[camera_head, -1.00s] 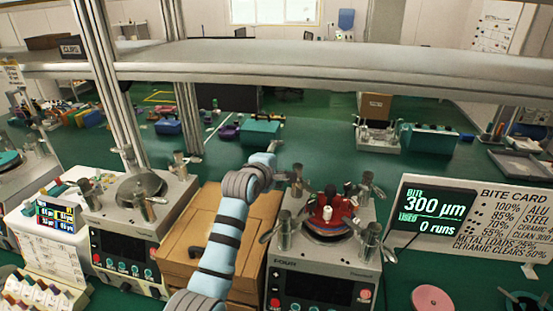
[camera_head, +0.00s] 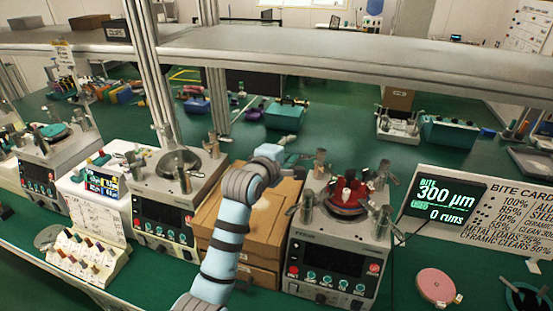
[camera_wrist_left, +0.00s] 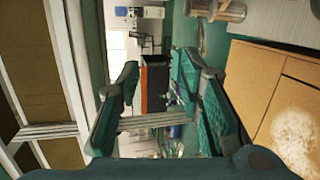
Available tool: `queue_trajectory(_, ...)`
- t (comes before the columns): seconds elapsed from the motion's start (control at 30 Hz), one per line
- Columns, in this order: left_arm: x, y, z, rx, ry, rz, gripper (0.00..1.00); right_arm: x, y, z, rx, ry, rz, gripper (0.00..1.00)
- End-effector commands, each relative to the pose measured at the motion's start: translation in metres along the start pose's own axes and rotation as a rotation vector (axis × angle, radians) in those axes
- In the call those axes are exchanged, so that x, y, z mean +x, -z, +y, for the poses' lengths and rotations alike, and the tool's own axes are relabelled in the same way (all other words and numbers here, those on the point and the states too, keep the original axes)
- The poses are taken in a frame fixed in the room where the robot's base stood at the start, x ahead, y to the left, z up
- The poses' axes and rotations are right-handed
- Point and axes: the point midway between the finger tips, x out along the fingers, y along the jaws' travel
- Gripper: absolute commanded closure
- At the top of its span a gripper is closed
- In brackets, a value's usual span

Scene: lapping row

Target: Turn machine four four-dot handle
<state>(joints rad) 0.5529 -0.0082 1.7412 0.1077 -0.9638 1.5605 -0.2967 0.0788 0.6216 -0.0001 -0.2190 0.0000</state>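Machine four (camera_head: 334,262) stands right of centre in the head view, with a red fixture (camera_head: 347,196) on its round top plate. Several metal clamp handles stand around the plate: back left (camera_head: 320,162), front left (camera_head: 306,207), back right (camera_head: 384,170) and front right (camera_head: 383,222). Dot marks on them are too small to read. My left gripper (camera_head: 300,158) is beside the back-left handle, and contact cannot be told. In the left wrist view its fingers (camera_wrist_left: 158,70) are spread with nothing between them. A metal cylinder (camera_wrist_left: 222,10) shows at that view's upper edge. My right gripper is out of view.
A cardboard box (camera_head: 268,228) stands left of machine four, below my left arm; it also fills the right of the wrist view (camera_wrist_left: 275,90). Another lapping machine (camera_head: 165,213) stands further left. A display (camera_head: 440,204) stands to the right. A shelf beam (camera_head: 300,52) crosses above.

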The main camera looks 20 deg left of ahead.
Motion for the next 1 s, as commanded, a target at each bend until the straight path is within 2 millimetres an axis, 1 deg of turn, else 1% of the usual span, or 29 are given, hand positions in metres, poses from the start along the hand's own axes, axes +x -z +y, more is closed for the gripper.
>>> queue_trajectory(0.17,-0.018,0.001,-0.001,0.000,0.000,0.001,0.66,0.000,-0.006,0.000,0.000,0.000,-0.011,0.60)
queue_trajectory(0.6,-0.062,0.003,-0.004,0.001,0.001,0.001,0.66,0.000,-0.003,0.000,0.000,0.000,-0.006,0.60)
queue_trajectory(0.7,-0.066,0.003,-0.004,0.000,0.000,0.001,0.66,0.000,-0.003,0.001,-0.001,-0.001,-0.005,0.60)
queue_trajectory(1.0,-0.066,0.003,-0.004,0.000,0.001,0.000,0.66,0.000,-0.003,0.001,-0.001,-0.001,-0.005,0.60)
